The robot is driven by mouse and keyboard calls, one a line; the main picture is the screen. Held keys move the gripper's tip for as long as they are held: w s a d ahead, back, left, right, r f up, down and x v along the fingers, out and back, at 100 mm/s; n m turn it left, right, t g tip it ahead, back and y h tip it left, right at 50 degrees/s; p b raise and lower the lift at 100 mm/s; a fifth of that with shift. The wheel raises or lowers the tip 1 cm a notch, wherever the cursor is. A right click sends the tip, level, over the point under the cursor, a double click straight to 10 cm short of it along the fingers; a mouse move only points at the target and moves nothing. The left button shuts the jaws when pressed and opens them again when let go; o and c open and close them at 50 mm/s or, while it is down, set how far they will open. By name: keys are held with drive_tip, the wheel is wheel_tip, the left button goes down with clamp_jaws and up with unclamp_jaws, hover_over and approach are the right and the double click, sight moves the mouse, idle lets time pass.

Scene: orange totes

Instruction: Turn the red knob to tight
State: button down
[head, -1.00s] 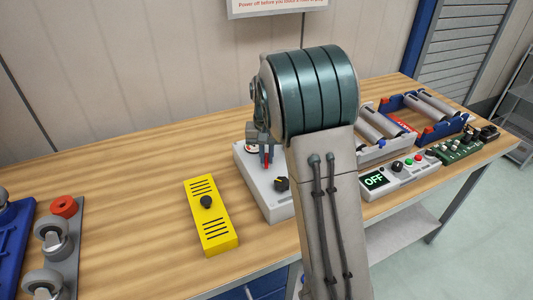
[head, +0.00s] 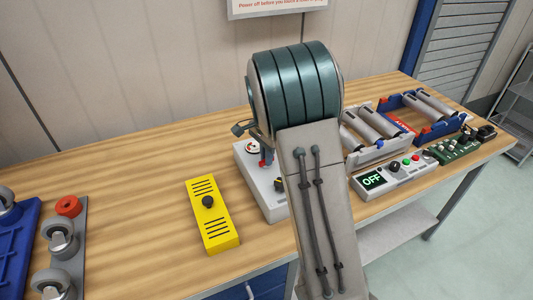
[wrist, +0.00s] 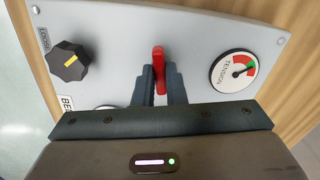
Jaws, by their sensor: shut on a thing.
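The red knob (wrist: 158,62) is a narrow upright bar in the middle of a light grey panel (wrist: 115,35) in the wrist view. My gripper (wrist: 159,82) is shut on it, with one dark finger on each side. In the head view the red knob (head: 262,163) shows just below my arm, on the grey box (head: 272,204), and my fingers are mostly hidden. A round gauge (wrist: 233,71) marked TENSION, with red and green zones, sits right of the knob. Its exact reading is hard to tell.
A black knob (wrist: 68,63) with a yellow mark is left of my gripper on the panel. A yellow box (head: 211,222) stands left of the grey box. A control box (head: 393,178) showing OFF stands to the right. Bare bench lies behind the yellow box.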

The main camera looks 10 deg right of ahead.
drive_tip(key=shift+w+r+m+p, duration=0.1)
drive_tip(key=shift+m+p, duration=0.2)
drive_tip(key=shift+m, duration=0.8)
drive_tip(key=c, duration=1.5)
unclamp_jaws()
wheel_tip(320, 180, up, 14)
drive_tip(key=shift+f+b, duration=0.1)
drive_tip(key=shift+b, duration=0.3)
